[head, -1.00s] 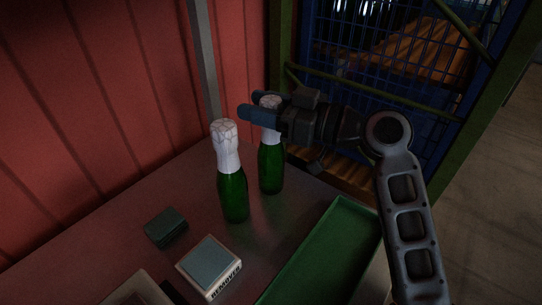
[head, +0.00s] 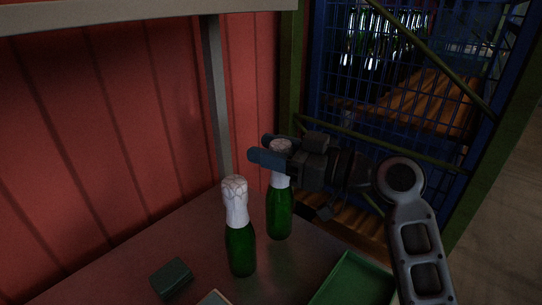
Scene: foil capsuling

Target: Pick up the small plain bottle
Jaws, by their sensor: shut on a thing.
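Two green bottles with white foil on their necks stand close together on the table. The far right one (head: 279,213) looks slightly smaller. My gripper (head: 268,149) comes in from the right, nearly level, and is shut on this bottle's foil-covered neck near the top. The bottle is upright; I cannot tell whether its base touches the table. The fingers hide part of its neck. The nearer left bottle (head: 240,248) is upright, apart from the gripper. Neither bottle looks plain, since both show white foil.
A dark green block (head: 171,278) lies on the table (head: 125,278) at the left. A green tray (head: 352,280) is at the front right. A red wall (head: 110,120) and a grey post (head: 216,100) stand behind. A blue wire cage (head: 340,80) holds more bottles.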

